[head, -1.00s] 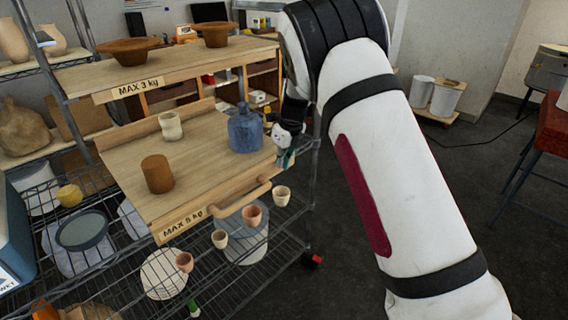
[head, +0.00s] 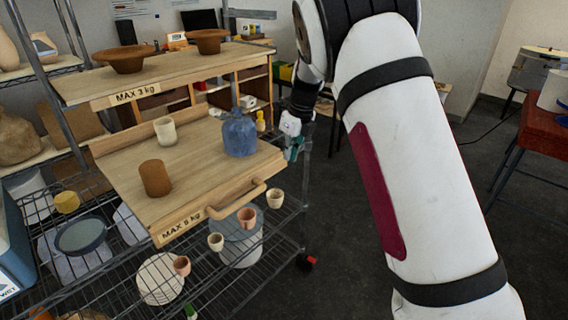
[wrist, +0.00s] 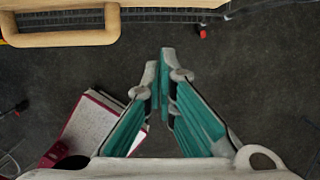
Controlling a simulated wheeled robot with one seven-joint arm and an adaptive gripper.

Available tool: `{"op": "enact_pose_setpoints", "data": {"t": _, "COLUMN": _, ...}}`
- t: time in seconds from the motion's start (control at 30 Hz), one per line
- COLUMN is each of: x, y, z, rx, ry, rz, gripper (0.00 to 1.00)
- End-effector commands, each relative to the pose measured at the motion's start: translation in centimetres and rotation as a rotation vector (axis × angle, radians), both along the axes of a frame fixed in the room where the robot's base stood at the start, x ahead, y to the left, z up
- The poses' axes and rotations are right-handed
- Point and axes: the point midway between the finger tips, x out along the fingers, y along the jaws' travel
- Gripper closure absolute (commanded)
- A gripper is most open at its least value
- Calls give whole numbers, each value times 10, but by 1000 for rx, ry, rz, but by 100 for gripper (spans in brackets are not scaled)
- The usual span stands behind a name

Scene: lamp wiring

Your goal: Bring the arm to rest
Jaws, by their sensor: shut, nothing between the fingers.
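The wooden handle (wrist: 70,28) of the shelf shows at the upper left there. My white arm (head: 410,160) with black bands fills the right middle of the head view.
The pull-out shelf (head: 215,165) holds a blue jug (head: 239,135), a brown cup (head: 155,178) and a cream cup (head: 165,131). Small pots stand on the wire rack (head: 255,270) below. A red table (head: 545,135) is at the far right. Dark floor (head: 340,250) lies open between.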

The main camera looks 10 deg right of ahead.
Motion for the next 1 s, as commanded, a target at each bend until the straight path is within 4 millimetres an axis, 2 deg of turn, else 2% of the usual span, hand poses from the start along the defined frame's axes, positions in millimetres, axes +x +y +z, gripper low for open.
{"op": "enact_pose_setpoints", "data": {"t": 0.1, "x": -3, "y": -3, "z": 19, "rx": 1, "ry": -2, "rz": -1, "gripper": 100}}
{"op": "enact_pose_setpoints", "data": {"t": 0.33, "x": -10, "y": -6, "z": 38, "rx": -1, "ry": -3, "rz": 16, "gripper": 100}}
{"op": "enact_pose_setpoints", "data": {"t": 0.47, "x": -30, "y": -10, "z": 62, "rx": -7, "ry": -28, "rz": 123, "gripper": 100}}
{"op": "enact_pose_setpoints", "data": {"t": 0.57, "x": -60, "y": -14, "z": 91, "rx": -23, "ry": -65, "rz": 282, "gripper": 100}}
{"op": "enact_pose_setpoints", "data": {"t": 0.7, "x": -112, "y": -18, "z": 130, "rx": -65, "ry": -128, "rz": 556, "gripper": 100}}
{"op": "enact_pose_setpoints", "data": {"t": 0.8, "x": -150, "y": -20, "z": 152, "rx": -108, "ry": -174, "rz": 758, "gripper": 100}}
{"op": "enact_pose_setpoints", "data": {"t": 1.0, "x": -231, "y": -21, "z": 184, "rx": -224, "ry": -261, "rz": 1171, "gripper": 100}}
